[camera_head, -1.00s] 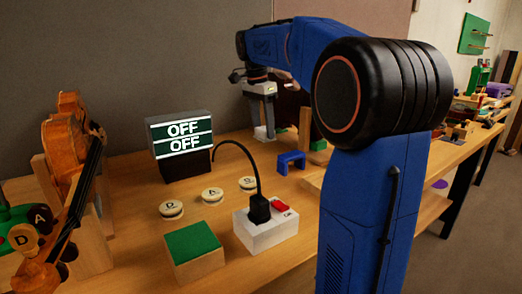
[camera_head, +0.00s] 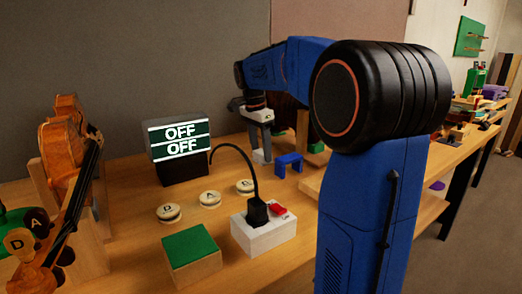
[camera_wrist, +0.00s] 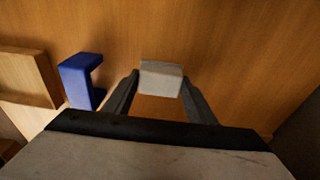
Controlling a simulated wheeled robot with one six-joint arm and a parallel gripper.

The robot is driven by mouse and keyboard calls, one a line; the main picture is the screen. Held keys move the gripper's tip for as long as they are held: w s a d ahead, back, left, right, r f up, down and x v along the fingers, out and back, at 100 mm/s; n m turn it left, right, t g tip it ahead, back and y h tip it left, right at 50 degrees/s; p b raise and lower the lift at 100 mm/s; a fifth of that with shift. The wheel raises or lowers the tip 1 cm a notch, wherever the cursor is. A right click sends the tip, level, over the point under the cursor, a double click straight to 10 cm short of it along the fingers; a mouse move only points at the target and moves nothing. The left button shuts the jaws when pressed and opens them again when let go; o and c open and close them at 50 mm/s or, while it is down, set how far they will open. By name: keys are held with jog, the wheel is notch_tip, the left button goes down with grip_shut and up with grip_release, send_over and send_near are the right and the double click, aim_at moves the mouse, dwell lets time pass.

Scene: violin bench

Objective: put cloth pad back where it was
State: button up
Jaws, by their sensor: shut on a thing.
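The cloth pad (camera_wrist: 161,80) is a small pale grey-white block. My gripper (camera_wrist: 160,88) is shut on it, with one dark finger on each side, in the wrist view. In the head view my gripper (camera_head: 262,140) points down at the back of the bench, right of the OFF/OFF display, and the pad (camera_head: 261,156) shows pale at its fingertips. The pad is close to the bench top; I cannot tell whether it touches.
A blue bracket (camera_head: 288,163) stands just right of the pad; it also shows in the wrist view (camera_wrist: 80,80). A white switch box (camera_head: 263,236), round lettered pieces (camera_head: 209,200) and a green-topped block (camera_head: 190,248) stand nearer. Bare wood surrounds the pad.

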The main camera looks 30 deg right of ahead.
aim_at(257, 160)
jog(key=o, duration=1)
jog(key=shift+o, duration=0.2)
notch_tip(257, 160, up, 12)
jog(key=a, duration=0.1)
jog(key=shift+a, duration=0.3)
